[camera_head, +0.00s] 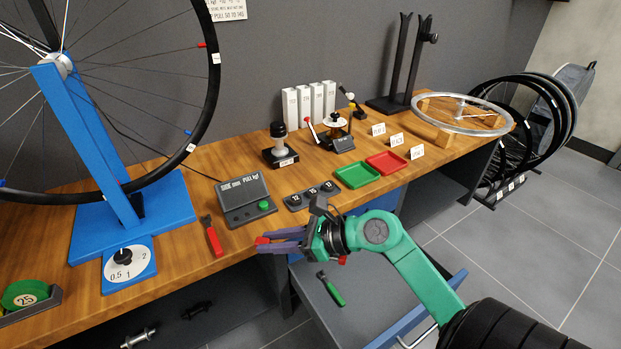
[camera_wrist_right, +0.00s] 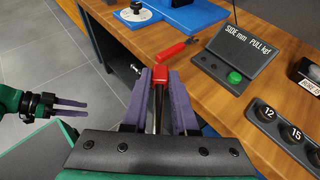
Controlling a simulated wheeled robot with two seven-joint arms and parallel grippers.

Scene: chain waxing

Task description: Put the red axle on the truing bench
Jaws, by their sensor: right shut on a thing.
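My right gripper (camera_head: 285,240) is shut on the red axle, just over the front edge of the wooden bench (camera_head: 180,248). The axle's red end (camera_head: 262,240) shows at the fingertips. In the right wrist view the red end (camera_wrist_right: 160,77) and a dark shaft lie lengthwise between the purple fingers. The blue truing stand (camera_head: 125,215) with a large spoked wheel stands on the bench to the left. My left gripper (camera_wrist_right: 72,105) shows at the left of the right wrist view, off the bench; its opening is unclear. It is outside the head view.
A red-handled tool (camera_head: 212,237) lies on the bench beside the gauge box (camera_head: 247,197). A dial plate (camera_head: 129,263) is before the stand. Green (camera_head: 357,175) and red (camera_head: 388,162) trays lie farther right. Below is an open drawer with a green-handled tool (camera_head: 331,288).

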